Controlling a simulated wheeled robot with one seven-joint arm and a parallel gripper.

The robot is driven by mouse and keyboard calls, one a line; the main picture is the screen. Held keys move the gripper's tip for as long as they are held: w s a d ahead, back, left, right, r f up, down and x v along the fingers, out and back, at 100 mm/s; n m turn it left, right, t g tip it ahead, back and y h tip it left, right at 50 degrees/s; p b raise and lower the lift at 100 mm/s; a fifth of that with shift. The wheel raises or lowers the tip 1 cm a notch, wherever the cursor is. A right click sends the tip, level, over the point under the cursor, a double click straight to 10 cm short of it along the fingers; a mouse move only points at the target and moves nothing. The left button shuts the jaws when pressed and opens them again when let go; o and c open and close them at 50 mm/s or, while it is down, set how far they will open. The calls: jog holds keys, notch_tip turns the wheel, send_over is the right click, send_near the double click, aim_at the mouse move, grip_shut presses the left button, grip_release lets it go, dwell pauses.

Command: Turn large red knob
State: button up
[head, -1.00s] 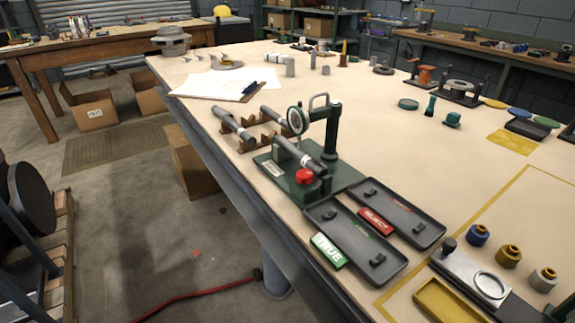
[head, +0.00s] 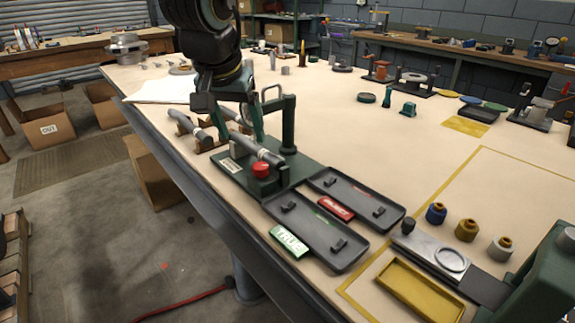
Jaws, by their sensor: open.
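The large red knob (head: 261,170) sits on the front end of the green gauge fixture (head: 285,178), near the table's left edge. A grey shaft (head: 257,150) lies across the fixture behind the knob. My gripper (head: 232,135) points down over the rear left of the fixture, above and behind the knob. Its fingers are apart, and I see nothing held between them. Whether a finger touches the fixture or the shaft I cannot tell.
Two dark trays, one by the TRUE label (head: 290,241) and one by the REJECT label (head: 336,208), lie right of the fixture. More shafts rest on a brown rack (head: 205,145) close behind the gripper. The table's left edge is near.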

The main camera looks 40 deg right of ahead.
aim_at(260, 166)
jog(key=x, duration=0.7)
jog(key=s+d+x, duration=0.1)
jog(key=x, duration=0.2)
jog(key=shift+d+f, duration=0.2)
jog(key=shift+f, duration=0.05)
grip_shut()
dwell(0.4)
